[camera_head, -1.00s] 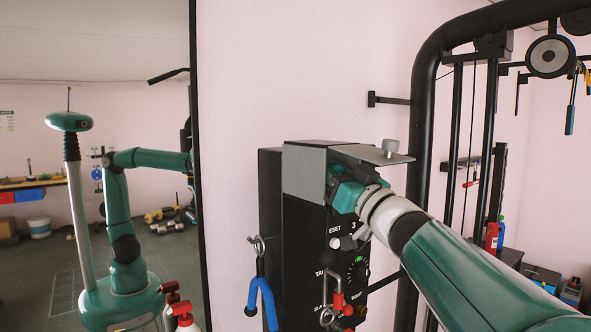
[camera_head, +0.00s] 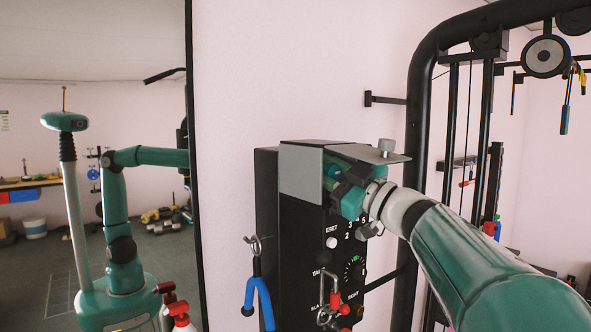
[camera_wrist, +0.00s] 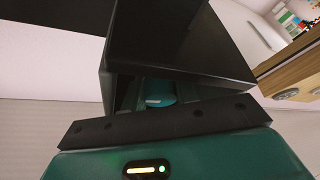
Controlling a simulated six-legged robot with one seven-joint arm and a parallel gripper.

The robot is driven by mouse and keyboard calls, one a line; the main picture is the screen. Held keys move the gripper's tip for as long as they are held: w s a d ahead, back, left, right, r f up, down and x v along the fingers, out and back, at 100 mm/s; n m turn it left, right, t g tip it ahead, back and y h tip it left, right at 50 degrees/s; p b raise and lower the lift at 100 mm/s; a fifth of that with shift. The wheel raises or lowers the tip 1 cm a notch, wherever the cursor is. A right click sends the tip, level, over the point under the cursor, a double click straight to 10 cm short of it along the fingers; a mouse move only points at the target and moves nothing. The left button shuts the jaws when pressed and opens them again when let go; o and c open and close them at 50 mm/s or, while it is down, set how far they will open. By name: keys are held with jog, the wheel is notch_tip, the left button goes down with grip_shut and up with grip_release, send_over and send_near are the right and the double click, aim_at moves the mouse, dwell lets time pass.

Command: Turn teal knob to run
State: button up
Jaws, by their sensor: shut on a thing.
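The black control box (camera_head: 300,222) stands against the pink wall, with a grey metal hood over its top. My gripper (camera_head: 338,178) reaches under the hood at the upper part of the box's panel. The teal knob (camera_wrist: 160,100) shows in the wrist view as a small teal piece with a pale mark, between my dark fingers. My gripper is shut on it. In the head view my gripper and the hood hide the knob. The run label cannot be made out.
The panel also has a white reset button (camera_head: 332,243), a dial with a green light (camera_head: 355,270) and a red-handled clasp (camera_head: 334,300). A blue-handled tool (camera_head: 258,300) hangs left of the box. A black gym frame (camera_head: 418,150) stands close on the right, a mirror (camera_head: 100,120) on the left.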

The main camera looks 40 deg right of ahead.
jog(key=shift+n+g+y, duration=0.4)
jog(key=shift+n+y, duration=0.1)
jog(key=shift+n, duration=0.8)
jog(key=o, duration=0.7)
jog(key=shift+s, duration=0.1)
jog(key=v, duration=1.3)
jog(key=shift+s, duration=0.3)
jog(key=shift+d+f, duration=0.1)
jog(key=shift+f, duration=0.05)
